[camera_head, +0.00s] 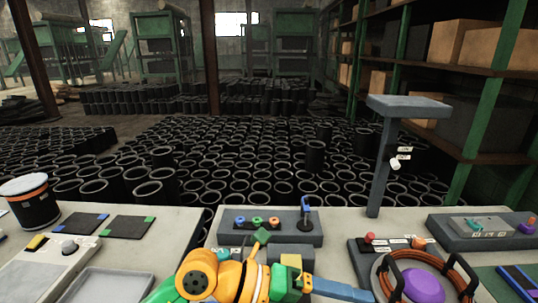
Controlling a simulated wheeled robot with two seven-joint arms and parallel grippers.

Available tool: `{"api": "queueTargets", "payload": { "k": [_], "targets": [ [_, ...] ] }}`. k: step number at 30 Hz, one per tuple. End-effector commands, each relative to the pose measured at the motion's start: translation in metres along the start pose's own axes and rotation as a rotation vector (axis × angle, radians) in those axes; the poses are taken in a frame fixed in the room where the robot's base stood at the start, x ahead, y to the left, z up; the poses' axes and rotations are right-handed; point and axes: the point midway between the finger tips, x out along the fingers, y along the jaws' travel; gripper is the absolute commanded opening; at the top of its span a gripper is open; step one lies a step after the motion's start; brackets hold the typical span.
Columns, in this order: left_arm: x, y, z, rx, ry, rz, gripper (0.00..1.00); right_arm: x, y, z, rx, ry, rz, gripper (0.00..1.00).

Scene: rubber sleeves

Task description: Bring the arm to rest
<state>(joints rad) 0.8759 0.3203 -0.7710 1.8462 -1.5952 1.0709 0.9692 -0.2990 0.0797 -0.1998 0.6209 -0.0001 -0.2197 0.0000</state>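My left arm (222,280), orange and green, comes in at the bottom centre, low over the front of the table. I cannot make out two separate fingertips, so whether this gripper is open or shut is unclear. No held object can be made out. My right gripper is not in view.
A grey block with coloured rings (257,221) stands behind my arm. A grey post (386,160) rises at right. A purple dome (424,286) with an orange coil is at lower right. A black canister (33,206) and a grey tray (105,288) are at left.

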Motion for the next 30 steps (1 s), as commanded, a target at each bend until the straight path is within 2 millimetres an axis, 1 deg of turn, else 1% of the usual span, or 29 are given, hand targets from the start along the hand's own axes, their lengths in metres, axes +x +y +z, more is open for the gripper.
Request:
{"api": "queueTargets", "payload": {
  "k": [1, 2, 3, 4, 5, 6, 7, 8, 9, 11, 12, 14, 15, 17, 18, 20, 21, 23, 24, 26, 27, 29, 30],
  "targets": [
    [-0.002, -0.033, -0.007, -0.048, -0.009, -0.229, 0.79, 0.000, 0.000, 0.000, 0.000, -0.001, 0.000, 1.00],
    [-0.011, -0.058, -0.005, -0.095, -0.039, -0.402, 0.79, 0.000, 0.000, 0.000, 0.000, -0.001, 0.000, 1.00],
    [-0.035, -0.084, 0.006, -0.180, -0.114, -0.634, 0.79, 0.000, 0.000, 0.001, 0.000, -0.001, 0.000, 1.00],
    [-0.059, -0.096, 0.021, -0.264, -0.198, -0.800, 0.79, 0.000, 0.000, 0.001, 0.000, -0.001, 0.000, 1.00],
    [-0.087, -0.097, 0.039, -0.362, -0.301, -0.948, 0.79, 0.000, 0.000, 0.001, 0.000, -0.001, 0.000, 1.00],
    [-0.121, -0.084, 0.062, -0.501, -0.448, -1.097, 0.79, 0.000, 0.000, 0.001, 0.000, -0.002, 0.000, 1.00],
    [-0.144, -0.066, 0.078, -0.607, -0.559, -1.178, 0.79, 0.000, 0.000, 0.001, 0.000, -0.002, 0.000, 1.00],
    [-0.163, -0.043, 0.090, -0.714, -0.671, -1.235, 0.79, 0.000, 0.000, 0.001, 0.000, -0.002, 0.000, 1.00],
    [-0.183, -0.006, 0.101, -0.859, -0.817, -1.280, 0.79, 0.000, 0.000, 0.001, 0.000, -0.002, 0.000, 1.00],
    [-0.204, 0.055, 0.105, -1.077, -1.024, -1.291, 0.79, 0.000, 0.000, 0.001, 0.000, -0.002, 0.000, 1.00],
    [-0.211, 0.096, 0.100, -1.222, -1.150, -1.265, 0.79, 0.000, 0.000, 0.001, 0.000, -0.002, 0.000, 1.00],
    [-0.214, 0.152, 0.082, -1.422, -1.311, -1.188, 0.79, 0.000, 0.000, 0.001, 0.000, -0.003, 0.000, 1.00],
    [-0.213, 0.184, 0.066, -1.543, -1.398, -1.121, 0.79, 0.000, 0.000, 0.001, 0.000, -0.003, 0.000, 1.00],
    [-0.208, 0.223, 0.039, -1.703, -1.499, -1.008, 0.79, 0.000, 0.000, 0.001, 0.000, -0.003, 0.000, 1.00],
    [-0.205, 0.243, 0.021, -1.794, -1.550, -0.930, 0.79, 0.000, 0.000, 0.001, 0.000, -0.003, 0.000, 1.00],
    [-0.198, 0.268, -0.009, -1.922, -1.611, -0.806, 0.79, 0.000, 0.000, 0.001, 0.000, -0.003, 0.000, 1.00],
    [-0.193, 0.282, -0.028, -1.999, -1.640, -0.722, 0.79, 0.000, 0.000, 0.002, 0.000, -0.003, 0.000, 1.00],
    [-0.186, 0.297, -0.057, -2.103, -1.672, -0.597, 0.79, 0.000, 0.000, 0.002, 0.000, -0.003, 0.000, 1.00],
    [-0.181, 0.305, -0.076, -2.166, -1.685, -0.510, 0.79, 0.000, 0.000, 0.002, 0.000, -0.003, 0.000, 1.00],
    [-0.175, 0.315, -0.105, -2.254, -1.697, -0.382, 0.79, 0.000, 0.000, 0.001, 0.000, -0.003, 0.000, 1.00],
    [-0.170, 0.319, -0.124, -2.310, -1.698, -0.293, 0.79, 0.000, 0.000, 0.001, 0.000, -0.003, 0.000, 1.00],
    [-0.165, 0.323, -0.153, -2.389, -1.690, -0.159, 0.79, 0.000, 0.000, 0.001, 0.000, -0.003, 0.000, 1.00],
    [-0.156, 0.344, -0.152, -2.393, -1.692, -0.142, 0.79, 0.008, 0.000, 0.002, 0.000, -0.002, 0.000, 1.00]
  ]
}}
